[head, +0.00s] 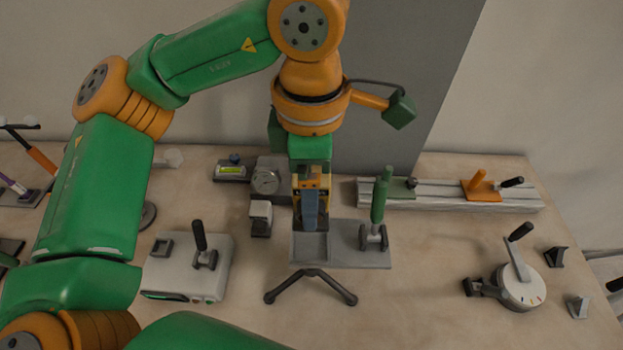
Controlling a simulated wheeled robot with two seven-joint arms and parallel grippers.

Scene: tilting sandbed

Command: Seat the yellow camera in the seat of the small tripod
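My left gripper (311,222) points down at the back edge of a grey flat plate, near the middle of the table. A blue-grey finger faces me and hides what is behind it, so I cannot tell whether it is open or shut. A yellow-orange patch shows at the gripper, but I cannot tell whether it is the yellow camera or part of the gripper. A dark V-shaped pair of legs (336,287), possibly the small tripod, spreads in front of the plate. Its seat is not clearly visible. My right gripper is not in view.
The grey plate (345,258) carries a green-handled lever (379,200). A white lever box (190,275) stands left, a round gauge (266,181) behind, a rail with an orange slider (480,189) back right, and a white crank (521,290) right. The front middle is clear.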

